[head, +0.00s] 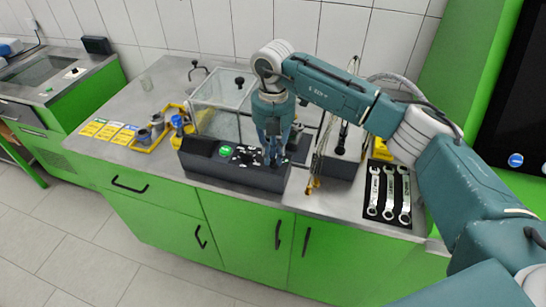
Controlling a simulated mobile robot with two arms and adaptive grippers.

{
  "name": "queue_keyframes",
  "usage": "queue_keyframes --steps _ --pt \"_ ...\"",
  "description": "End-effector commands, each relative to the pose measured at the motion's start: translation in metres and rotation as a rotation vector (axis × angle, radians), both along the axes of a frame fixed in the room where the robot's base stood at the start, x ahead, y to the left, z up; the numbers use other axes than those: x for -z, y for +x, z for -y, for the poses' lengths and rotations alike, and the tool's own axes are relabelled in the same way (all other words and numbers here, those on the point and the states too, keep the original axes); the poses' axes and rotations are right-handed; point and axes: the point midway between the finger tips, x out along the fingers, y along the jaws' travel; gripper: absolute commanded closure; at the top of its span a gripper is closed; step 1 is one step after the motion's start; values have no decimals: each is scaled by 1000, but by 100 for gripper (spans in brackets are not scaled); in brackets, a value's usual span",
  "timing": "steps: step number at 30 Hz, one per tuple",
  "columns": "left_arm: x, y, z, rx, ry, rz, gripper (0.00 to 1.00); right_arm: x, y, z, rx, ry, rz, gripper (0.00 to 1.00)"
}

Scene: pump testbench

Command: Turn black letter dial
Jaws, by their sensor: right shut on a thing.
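The pump testbench (215,162) is a black-fronted box with a clear cover, on the grey counter. Its front panel carries a green round button (226,151) and a black letter dial area with white markings (243,157). My right gripper (272,160) points down at the right part of this panel, just beside the markings. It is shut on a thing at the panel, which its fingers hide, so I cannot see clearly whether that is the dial. My left gripper is not in view.
Wrenches (390,192) lie on a black mat at the right. Hanging hoses (318,160) are close to the right of my gripper. Yellow trays with fittings (150,140) and colored cards (108,130) lie left of the testbench.

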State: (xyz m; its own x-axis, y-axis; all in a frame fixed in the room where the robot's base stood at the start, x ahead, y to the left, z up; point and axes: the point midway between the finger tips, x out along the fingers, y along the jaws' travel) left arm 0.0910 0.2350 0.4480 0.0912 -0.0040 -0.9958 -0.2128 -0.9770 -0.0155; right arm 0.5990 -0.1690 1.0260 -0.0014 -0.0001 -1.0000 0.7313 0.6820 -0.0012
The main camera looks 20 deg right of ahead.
Motion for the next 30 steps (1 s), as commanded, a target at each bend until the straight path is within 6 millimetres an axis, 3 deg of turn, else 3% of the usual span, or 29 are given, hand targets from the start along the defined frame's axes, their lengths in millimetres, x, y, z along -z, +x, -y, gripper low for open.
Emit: queue_keyframes --steps 15,30 --pt "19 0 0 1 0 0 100 -1 2 2 454 1 5 100" --pt "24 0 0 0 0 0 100 -2 2 3 653 2 6 100"
